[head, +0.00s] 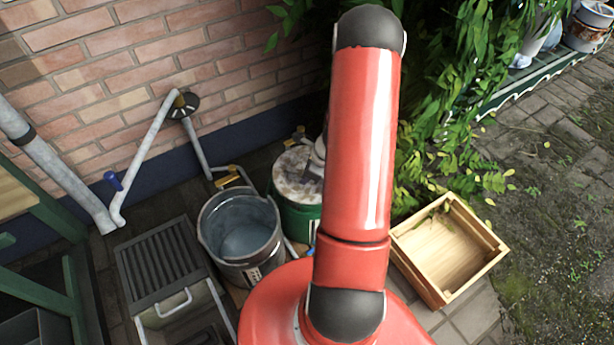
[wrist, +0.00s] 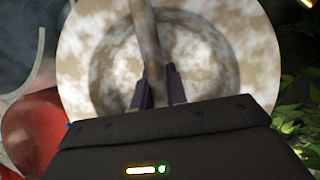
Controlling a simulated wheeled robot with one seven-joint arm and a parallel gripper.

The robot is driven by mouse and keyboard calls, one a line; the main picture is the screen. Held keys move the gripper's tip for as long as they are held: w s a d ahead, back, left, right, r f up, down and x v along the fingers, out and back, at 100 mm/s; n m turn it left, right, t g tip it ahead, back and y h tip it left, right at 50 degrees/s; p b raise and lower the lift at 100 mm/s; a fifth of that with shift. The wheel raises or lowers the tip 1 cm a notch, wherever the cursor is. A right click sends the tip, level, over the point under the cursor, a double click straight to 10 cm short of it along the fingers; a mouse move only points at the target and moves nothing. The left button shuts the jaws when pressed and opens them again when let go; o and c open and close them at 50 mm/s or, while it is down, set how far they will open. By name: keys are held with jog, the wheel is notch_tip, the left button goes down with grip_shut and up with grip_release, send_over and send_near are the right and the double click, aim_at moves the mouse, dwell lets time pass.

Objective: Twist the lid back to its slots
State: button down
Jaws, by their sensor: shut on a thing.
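The lid (head: 292,182) is round, mottled white and brown, and sits on top of a green churn (head: 300,222) behind my red arm. In the wrist view the lid (wrist: 215,50) fills most of the picture, with a ring-shaped groove. A bar-like handle (wrist: 145,35) crosses above it, in the same mottled colour. My gripper (wrist: 157,85) is shut on this handle, its dark fingers on either side. In the head view my arm hides most of the gripper and the lid's right part. I cannot make out the slots or how the lid lines up with them.
A grey metal bucket (head: 240,238) stands left of the churn. A brick wall (head: 150,60) with pipes is behind. A drain grate (head: 162,264) is at left.

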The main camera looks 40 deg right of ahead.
jog(key=shift+w+m+t+h+b, duration=0.1)
jog(key=shift+m+t+h+b, duration=0.25)
jog(key=shift+m+b, duration=0.75)
dwell(0.3)
jog(key=c, duration=1.3)
grip_release()
jog(key=shift+d+r, duration=0.1)
jog(key=p+v, duration=0.2)
jog(key=v, duration=0.5)
jog(key=shift+r+p, duration=0.35)
